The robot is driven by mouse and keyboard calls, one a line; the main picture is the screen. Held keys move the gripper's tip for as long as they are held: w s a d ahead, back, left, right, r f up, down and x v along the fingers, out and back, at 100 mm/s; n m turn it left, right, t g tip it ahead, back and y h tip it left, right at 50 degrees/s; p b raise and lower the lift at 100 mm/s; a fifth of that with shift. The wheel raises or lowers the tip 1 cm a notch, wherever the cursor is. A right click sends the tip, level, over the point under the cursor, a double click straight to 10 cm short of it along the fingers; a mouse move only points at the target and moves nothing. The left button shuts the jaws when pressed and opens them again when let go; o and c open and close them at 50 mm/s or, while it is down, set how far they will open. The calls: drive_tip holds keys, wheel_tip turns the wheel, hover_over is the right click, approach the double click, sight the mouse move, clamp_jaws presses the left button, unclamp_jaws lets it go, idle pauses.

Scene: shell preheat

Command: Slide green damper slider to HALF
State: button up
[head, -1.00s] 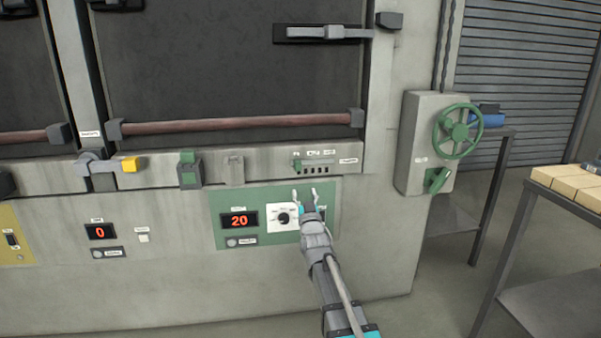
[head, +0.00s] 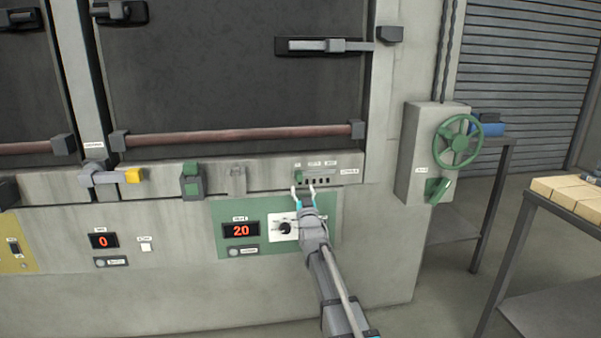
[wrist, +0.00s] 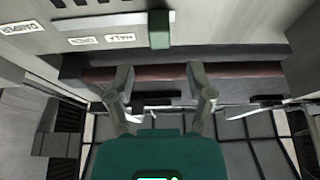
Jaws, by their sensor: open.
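The green damper slider (head: 299,176) stands at the left end of its slot, on the strip below the large door. Small labels sit above the slot, too small to read surely. In the wrist view, which is turned over, the slider (wrist: 159,28) shows as a green block at the right end of the slot. My gripper (head: 303,189) is open and empty, its two fingers pointing up just below the slider. In the wrist view my gripper's fingers (wrist: 160,80) are spread, with the slider beyond the tips and between their lines. I see no contact.
A green panel (head: 272,249) with a display reading 20 and a black knob (head: 285,228) lies beside and behind my gripper. A pinkish door bar (head: 240,135) runs above the slot. A green handwheel (head: 457,142) stands at right. A brick table (head: 540,205) is farther right.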

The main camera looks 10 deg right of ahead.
sight(300, 177)
drive_tip(key=p+x, duration=0.2)
drive_tip(key=x, duration=0.5)
drive_tip(key=shift+w+r, duration=0.15)
drive_tip(key=shift+w, duration=0.1)
drive_tip(key=shift+c, duration=0.2)
clamp_jaws()
